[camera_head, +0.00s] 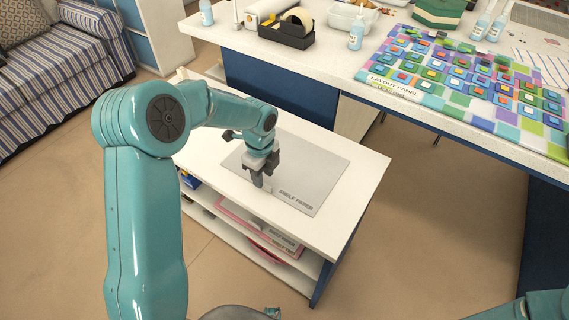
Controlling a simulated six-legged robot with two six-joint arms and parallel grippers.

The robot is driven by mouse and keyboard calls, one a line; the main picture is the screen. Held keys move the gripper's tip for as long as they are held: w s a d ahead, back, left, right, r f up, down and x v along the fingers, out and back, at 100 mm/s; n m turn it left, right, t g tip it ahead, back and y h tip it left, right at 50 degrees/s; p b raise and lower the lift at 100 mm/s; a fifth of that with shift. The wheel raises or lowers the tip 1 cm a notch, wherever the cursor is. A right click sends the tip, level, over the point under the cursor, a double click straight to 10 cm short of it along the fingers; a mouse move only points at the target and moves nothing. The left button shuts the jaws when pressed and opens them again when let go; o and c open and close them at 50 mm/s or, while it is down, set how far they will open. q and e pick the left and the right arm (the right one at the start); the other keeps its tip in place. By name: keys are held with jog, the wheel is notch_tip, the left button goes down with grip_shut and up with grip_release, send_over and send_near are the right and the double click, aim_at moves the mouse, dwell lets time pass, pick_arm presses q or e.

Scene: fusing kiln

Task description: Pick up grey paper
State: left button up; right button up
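The grey paper (310,172) lies flat on top of a white shelf unit (359,210). It is a light grey sheet with "SHELF PAPER" printed near its front right edge. My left gripper (262,175) points down over the left front part of the sheet. Its dark fingers are at or just above the paper, and I cannot tell whether they touch it. A small pale tab (266,189) shows beside the fingertips. The finger gap is too small to judge. My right gripper is out of view; only part of my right arm shows at the bottom right.
Lower shelves of the unit hold a pink-edged sheet (237,216) and other items. Behind stands a white-topped workbench with a colourful layout panel (470,90), a tape dispenser (287,31) and bottles (356,35). A striped sofa (60,65) is at the left. The floor at right is clear.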

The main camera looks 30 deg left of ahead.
aim_at(267, 186)
pick_arm(q)
jog(key=f, duration=0.3)
jog(key=w+f, duration=0.1)
jog(key=f, duration=0.1)
jog(key=shift+d+f, duration=0.15)
jog(key=shift+f, duration=0.1)
grip_shut()
jog(key=shift+r, duration=0.1)
